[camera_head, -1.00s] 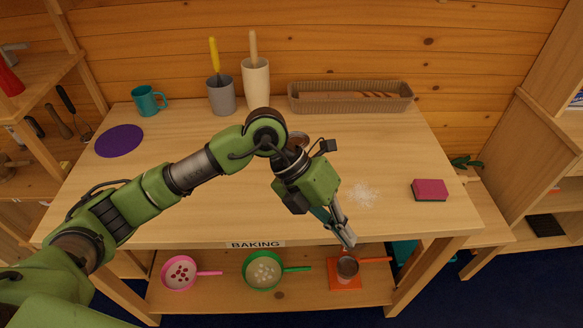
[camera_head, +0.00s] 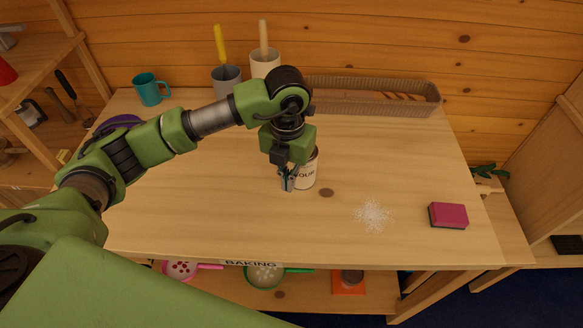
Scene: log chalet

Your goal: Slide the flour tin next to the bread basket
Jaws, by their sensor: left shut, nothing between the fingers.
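The flour tin (camera_head: 308,174) is a white can with dark letters on its label, partly hidden behind my left gripper and wrist. It stands upright on the table, in front of the bread basket (camera_head: 421,104), with bare table between them. The basket is long, low and brown, stands along the back wall and holds bread; my arm hides its left end. My left gripper (camera_head: 288,184) points down, shut and empty, at the tin's left front side. I cannot tell whether it touches the tin. My right gripper is out of view.
White powder (camera_head: 374,215) and a pink sponge (camera_head: 448,215) lie on the table to the right. A teal mug (camera_head: 151,89), a grey pot (camera_head: 227,78) and a cream pot (camera_head: 265,64) stand at the back left. Pans sit on the shelf below.

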